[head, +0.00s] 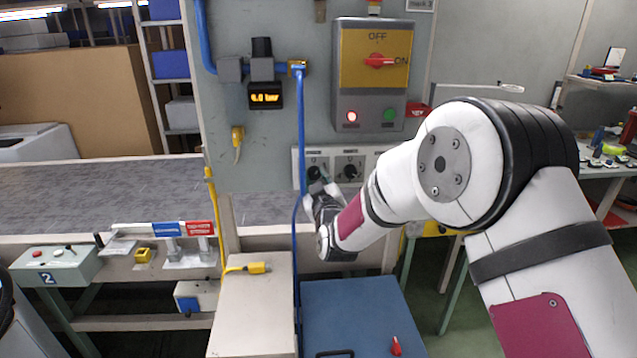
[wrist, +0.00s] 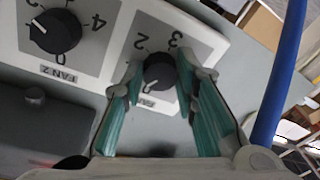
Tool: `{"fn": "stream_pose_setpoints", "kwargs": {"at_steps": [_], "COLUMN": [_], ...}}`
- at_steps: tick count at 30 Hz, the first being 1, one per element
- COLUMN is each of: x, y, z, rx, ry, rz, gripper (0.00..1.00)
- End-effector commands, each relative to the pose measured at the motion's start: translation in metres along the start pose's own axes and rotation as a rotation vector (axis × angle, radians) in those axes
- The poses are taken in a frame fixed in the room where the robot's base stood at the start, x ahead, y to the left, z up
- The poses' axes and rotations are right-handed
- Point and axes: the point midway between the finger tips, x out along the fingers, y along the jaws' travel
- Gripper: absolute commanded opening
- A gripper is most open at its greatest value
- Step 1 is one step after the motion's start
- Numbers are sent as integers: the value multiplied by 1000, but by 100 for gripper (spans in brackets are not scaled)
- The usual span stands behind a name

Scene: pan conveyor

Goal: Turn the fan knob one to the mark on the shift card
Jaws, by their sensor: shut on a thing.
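The fan knob one (wrist: 160,69) is a round black knob on a pale dial plate; the digits 2 and 3 show around it, and its label is partly hidden. My gripper (wrist: 159,77) is shut on this knob, one teal finger on each side. I cannot make out its pointer. In the head view my gripper (head: 320,182) is at the left dial of the fan panel (head: 333,150), partly hiding the knob. A white card (head: 420,4), cut off by the top edge, seems to read "mark" and a digit I cannot tell surely; it may be the shift card.
The fan 2 knob (wrist: 55,31) sits beside knob one, its white line towards the left in the wrist view. A blue pipe (head: 301,130) runs down close to my gripper. Above is a yellow switch box (head: 360,50) with a red handle. A blue cabinet (head: 362,310) stands below.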

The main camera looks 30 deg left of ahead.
Motion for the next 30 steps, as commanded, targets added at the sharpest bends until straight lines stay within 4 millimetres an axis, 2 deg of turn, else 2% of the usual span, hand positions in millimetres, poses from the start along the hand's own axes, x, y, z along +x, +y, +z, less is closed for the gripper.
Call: {"fn": "stream_pose_setpoints", "kwargs": {"at_steps": [30], "x": [1], "y": [-4], "z": [2], "rx": [964], "ry": [56], "rz": [81], "gripper": [0]}}
